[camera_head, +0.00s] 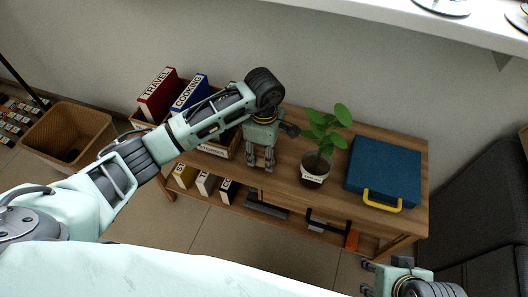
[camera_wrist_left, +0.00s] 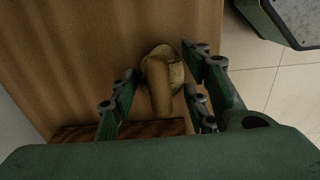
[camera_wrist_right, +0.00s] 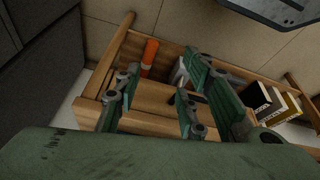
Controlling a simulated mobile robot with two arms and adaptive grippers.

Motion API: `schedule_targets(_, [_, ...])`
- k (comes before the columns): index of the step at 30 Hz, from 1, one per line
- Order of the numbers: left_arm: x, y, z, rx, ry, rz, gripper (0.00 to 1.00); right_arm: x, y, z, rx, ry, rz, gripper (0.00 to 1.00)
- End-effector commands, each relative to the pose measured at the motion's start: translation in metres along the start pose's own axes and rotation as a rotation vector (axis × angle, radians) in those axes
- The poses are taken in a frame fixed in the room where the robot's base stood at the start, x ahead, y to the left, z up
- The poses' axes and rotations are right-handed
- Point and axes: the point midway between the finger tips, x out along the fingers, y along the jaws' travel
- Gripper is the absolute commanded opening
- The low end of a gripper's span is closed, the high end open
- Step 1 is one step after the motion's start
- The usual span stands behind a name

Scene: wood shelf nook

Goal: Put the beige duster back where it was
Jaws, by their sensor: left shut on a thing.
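The beige duster (camera_wrist_left: 160,84) shows in the left wrist view between the fingers of my left gripper (camera_wrist_left: 158,95), which is shut on it. It is seen over brown wood; I cannot tell whether it touches the wood. In the head view my left gripper (camera_head: 262,163) points down over the wooden shelf bench (camera_head: 290,140), left of the potted plant, and the duster is hidden there. My right gripper (camera_head: 370,278) is at the bottom right in the head view, in front of the bench. In the right wrist view (camera_wrist_right: 155,105) its fingers are apart and empty.
A potted plant (camera_head: 316,165) and a blue case (camera_head: 384,172) with a yellow handle stand on the bench top. Red (camera_head: 160,95) and blue (camera_head: 190,92) binders stand at its left. A wicker basket (camera_head: 68,137) is left on the floor. A dark sofa (camera_head: 480,210) is right.

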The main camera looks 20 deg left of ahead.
Motion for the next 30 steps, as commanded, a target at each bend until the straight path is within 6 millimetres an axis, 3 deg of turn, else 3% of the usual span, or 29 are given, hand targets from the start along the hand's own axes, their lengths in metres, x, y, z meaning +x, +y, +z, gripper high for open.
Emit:
schedule_targets(14, [0.002,0.000,-0.001,-0.001,0.001,0.000,0.19,0.002,-0.001,-0.011,-0.002,0.046,-0.002,0.37])
schedule_targets(15, [0.003,0.000,-0.001,-0.001,0.001,-0.001,0.44,0.002,-0.001,-0.012,-0.002,0.051,-0.002,0.37])
schedule_targets(21, [0.002,0.000,-0.001,-0.001,0.001,-0.001,0.61,0.002,-0.001,-0.014,-0.002,0.055,-0.002,0.37])
schedule_targets(30, [0.002,0.000,0.000,0.000,0.001,-0.001,0.62,0.002,-0.001,-0.014,-0.003,0.053,-0.002,0.37])
